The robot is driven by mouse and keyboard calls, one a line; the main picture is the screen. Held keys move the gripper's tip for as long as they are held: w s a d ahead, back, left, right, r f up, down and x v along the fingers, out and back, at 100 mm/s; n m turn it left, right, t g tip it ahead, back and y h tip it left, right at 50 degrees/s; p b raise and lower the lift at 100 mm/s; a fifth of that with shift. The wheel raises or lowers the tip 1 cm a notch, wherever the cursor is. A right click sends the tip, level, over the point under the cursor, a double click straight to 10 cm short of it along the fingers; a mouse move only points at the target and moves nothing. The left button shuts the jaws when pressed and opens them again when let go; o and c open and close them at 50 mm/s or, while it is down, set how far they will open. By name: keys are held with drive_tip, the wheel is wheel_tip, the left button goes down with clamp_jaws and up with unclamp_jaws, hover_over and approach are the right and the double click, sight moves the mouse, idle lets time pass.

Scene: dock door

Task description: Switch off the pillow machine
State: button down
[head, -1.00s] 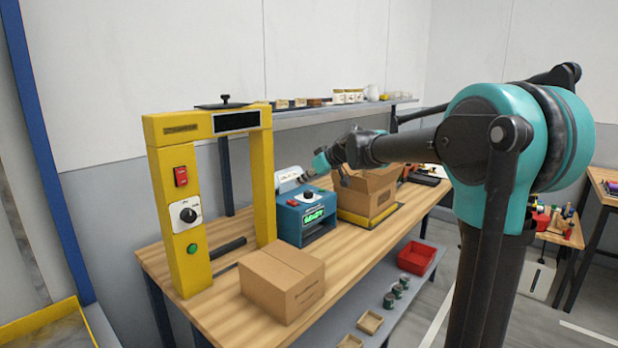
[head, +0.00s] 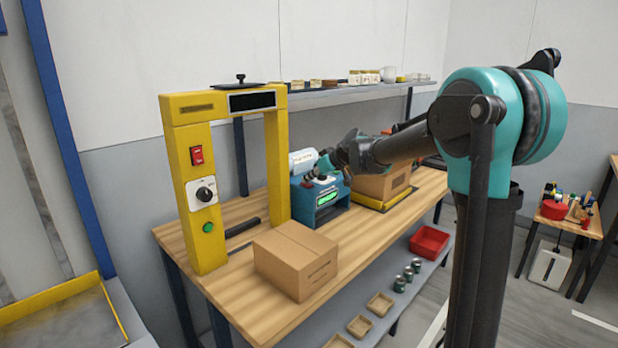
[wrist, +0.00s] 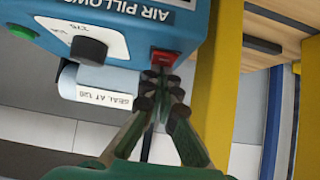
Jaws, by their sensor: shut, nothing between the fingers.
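The pillow machine (head: 318,215) is a blue box on the workbench with a white roll behind it and a lit green display (head: 327,198) on its front. In the wrist view its blue face (wrist: 130,20) reads "AIR PILLOWS" upside down, with a black dial (wrist: 88,50), a green button (wrist: 22,31) and a red switch (wrist: 165,57). My gripper (wrist: 166,82) is shut and empty, its fingertips at the red switch's edge; I cannot tell whether they touch. In the head view my gripper (head: 319,175) is over the machine's top, hiding its controls.
A yellow frame (head: 197,165) with its own red switch, dial and green button stands left on the bench (head: 345,250). A closed carton (head: 295,262) sits before it, another carton (head: 375,187) right of the machine. A red bin (head: 428,243) is on the lower shelf.

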drive_tip(key=shift+a, duration=0.1)
drive_tip(key=shift+w+a+r, duration=0.15)
drive_tip(key=shift+w+a, duration=0.35)
drive_tip(key=shift+a, duration=0.1)
drive_tip(key=shift+r, duration=0.1)
drive_tip(key=shift+r, duration=0.3)
drive_tip(key=r, duration=0.2)
drive_tip(key=shift+w+a+r, duration=0.15)
drive_tip(key=shift+a+r, duration=0.05)
drive_tip(key=shift+r, duration=0.15)
drive_tip(key=s+d+r, duration=0.3)
drive_tip(key=d+r, duration=0.2)
drive_tip(key=r, duration=0.3)
drive_tip(key=shift+s+r, duration=0.2)
drive_tip(key=shift+s, duration=0.15)
